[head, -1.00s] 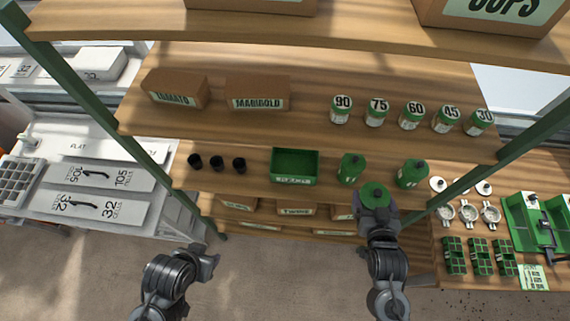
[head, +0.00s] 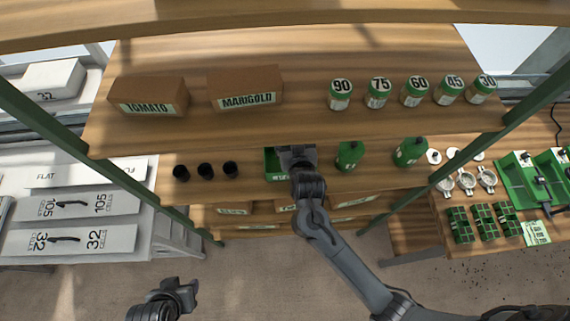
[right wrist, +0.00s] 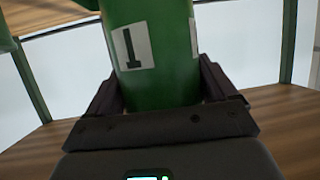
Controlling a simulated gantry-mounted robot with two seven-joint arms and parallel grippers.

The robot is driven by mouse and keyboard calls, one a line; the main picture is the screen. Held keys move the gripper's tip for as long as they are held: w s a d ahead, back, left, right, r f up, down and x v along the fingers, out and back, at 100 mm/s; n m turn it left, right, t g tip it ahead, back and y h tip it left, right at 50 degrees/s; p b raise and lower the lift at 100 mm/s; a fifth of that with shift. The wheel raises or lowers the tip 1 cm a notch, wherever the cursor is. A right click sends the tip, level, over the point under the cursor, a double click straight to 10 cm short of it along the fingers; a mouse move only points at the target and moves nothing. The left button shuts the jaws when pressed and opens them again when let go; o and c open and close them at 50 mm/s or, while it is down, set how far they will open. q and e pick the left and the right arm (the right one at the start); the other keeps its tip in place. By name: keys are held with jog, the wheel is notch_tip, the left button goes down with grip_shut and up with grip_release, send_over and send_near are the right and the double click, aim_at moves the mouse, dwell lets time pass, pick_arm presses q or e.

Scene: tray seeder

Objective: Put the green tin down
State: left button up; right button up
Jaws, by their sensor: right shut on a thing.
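The green tin (right wrist: 160,70) stands upright between the fingers of my right gripper (right wrist: 158,88), in the right wrist view. It has a white label with a black 1, and its top is out of frame. In the head view my right gripper (head: 297,153) is over the lower shelf, in front of the green bin (head: 271,163), and hides the tin and most of the bin. I cannot tell whether the tin touches the shelf. Two similar green tins, one in the middle (head: 349,156) and one at right (head: 411,152), stand on that shelf. My left gripper (head: 186,290) is low at left, away from the shelves.
Small black pots (head: 205,171) stand left of the bin. The upper shelf (head: 300,60) holds a tomato box (head: 148,97), a marigold box (head: 245,89) and several numbered jars (head: 378,93). Green posts (head: 445,168) flank the shelves. A side table at right holds green trays (head: 520,172).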

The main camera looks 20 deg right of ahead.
jog(key=f, duration=0.3)
jog(key=shift+w+a+f, duration=0.25)
jog(key=shift+w, duration=0.05)
jog(key=shift+f, duration=2.4)
jog(key=shift+f, duration=0.1)
jog(key=o, duration=1.1)
jog(key=shift+f, duration=0.1)
